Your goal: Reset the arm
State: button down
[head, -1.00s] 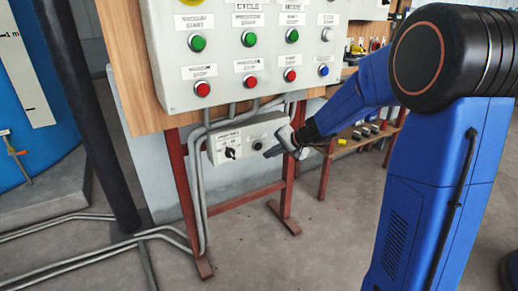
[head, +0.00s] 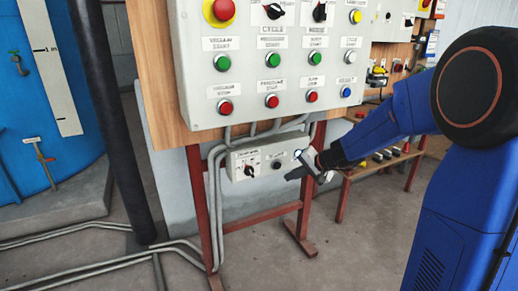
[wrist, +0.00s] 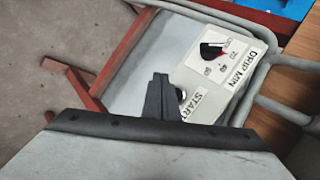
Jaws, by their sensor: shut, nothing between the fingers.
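My blue arm (head: 372,135) reaches in from the right in the head view. My gripper (head: 290,176) is at its end, in front of the right part of a small grey control box (head: 260,157) under the main panel. In the wrist view the gripper (wrist: 163,82) shows as closed dark fingers, with nothing held. The box there carries a black knob (wrist: 212,50) beside a "DRIP MIN" label and a round button (wrist: 180,94) by a "START" label, partly hidden by the fingers. Whether the fingers touch the box cannot be told.
A large panel (head: 245,88) with green, red and blue buttons hangs above on a wooden board. Red metal legs (head: 304,220) and grey conduits (head: 214,210) stand below it. A blue tank (head: 40,100) and dark pipe are at left. A low shelf (head: 385,160) is at right.

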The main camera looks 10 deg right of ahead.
jog(key=s+a+r+n+g+h, duration=0.1)
jog(key=s+r+n, duration=0.15)
jog(key=s, duration=0.85)
jog(key=s+a+r+n+g+h, duration=0.1)
jog(key=s+r+n, duration=0.15)
jog(key=s, duration=0.75)
jog(key=s+d+n+h, duration=0.1)
jog(key=s+d, duration=0.3)
jog(key=s, duration=0.5)
jog(key=s+d+n+h, duration=0.1)
jog(key=s+d+h, duration=0.2)
jog(key=s, duration=0.7)
jog(key=shift+s+d+f+h, duration=0.25)
jog(key=shift+d+f+h, duration=0.05)
jog(key=shift+d, duration=0.3)
